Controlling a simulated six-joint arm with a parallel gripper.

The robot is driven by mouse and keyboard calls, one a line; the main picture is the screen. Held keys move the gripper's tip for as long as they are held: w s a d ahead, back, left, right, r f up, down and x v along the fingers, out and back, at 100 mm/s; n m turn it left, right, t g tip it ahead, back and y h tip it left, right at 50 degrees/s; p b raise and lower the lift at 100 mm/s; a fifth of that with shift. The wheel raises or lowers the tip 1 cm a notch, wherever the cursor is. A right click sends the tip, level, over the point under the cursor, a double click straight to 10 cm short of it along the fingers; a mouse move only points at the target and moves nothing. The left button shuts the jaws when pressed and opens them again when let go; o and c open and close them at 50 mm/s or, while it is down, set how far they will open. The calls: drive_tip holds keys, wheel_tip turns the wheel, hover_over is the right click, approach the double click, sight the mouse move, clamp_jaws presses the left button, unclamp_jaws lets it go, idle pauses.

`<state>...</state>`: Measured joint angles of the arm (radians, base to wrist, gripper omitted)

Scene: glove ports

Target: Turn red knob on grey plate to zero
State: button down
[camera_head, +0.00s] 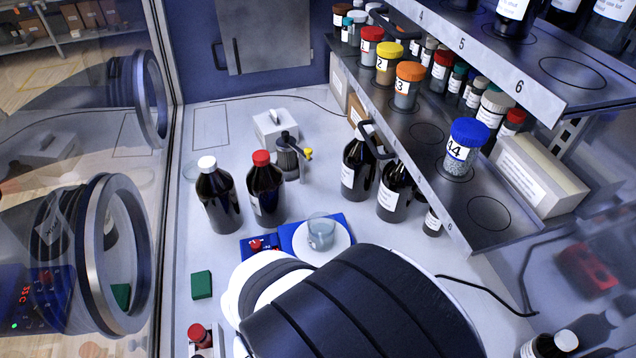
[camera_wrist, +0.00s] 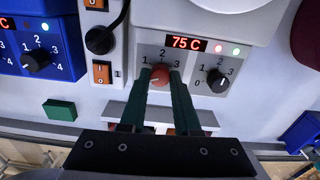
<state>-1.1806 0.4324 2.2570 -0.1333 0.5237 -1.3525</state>
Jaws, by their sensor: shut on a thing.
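The red knob (camera_wrist: 160,72) is on the front panel of the grey plate (camera_wrist: 197,88) in the wrist view, with 1, 2 and 3 printed around it. My gripper (camera_wrist: 160,80) has its two dark green fingers shut on the red knob, one on each side. The fingers hide part of the dial, including any zero mark, and I cannot tell clearly where the knob's pointer stands. A display (camera_wrist: 186,43) above it reads 75 C. To the right is a black knob (camera_wrist: 217,80) marked 0 to 3. In the head view my arm hides the gripper and knob.
A blue unit (camera_wrist: 37,60) with a black knob and orange switches (camera_wrist: 102,72) lie left of the plate. A green block (camera_wrist: 60,110) is at lower left. In the head view, dark bottles (camera_head: 219,205) and a beaker (camera_head: 321,235) stand beyond my arm, with a shelf (camera_head: 410,160) at right.

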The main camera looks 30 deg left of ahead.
drive_tip(key=shift+n, duration=0.9)
drive_tip(key=c, duration=0.6)
unclamp_jaws()
